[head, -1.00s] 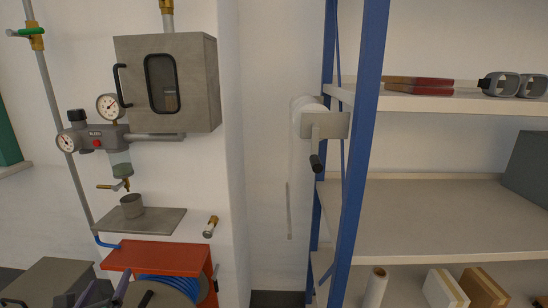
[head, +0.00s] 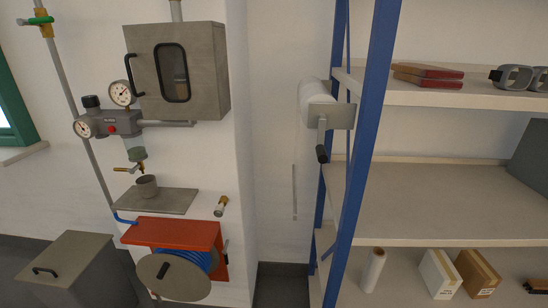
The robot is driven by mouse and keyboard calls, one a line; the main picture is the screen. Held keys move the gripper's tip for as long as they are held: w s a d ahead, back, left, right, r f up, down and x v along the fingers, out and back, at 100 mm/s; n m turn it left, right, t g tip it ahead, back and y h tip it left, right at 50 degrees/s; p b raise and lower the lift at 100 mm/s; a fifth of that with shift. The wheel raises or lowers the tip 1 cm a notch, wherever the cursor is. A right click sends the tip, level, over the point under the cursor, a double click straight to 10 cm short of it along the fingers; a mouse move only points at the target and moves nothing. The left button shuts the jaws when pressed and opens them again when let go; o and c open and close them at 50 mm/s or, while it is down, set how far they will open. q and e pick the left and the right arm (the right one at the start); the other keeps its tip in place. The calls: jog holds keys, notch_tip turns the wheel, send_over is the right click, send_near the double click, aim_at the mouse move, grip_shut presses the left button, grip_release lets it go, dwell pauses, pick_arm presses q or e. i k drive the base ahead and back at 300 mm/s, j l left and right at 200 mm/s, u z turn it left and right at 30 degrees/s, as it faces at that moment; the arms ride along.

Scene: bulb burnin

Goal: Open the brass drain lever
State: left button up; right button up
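The lever sticks out sideways to the left, roughly level. A grey cup (head: 147,185) stands on the shelf plate (head: 160,201) just below the drain outlet. Neither of my grippers shows in the head view.
A grey cabinet (head: 202,70) hangs above the unit. An orange hose reel (head: 167,232) with blue hose is below. A lidded grey bin (head: 66,262) stands lower left. A blue-framed shelf rack (head: 363,150) fills the right side.

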aim_at(131, 170)
jog(key=u, duration=1.25)
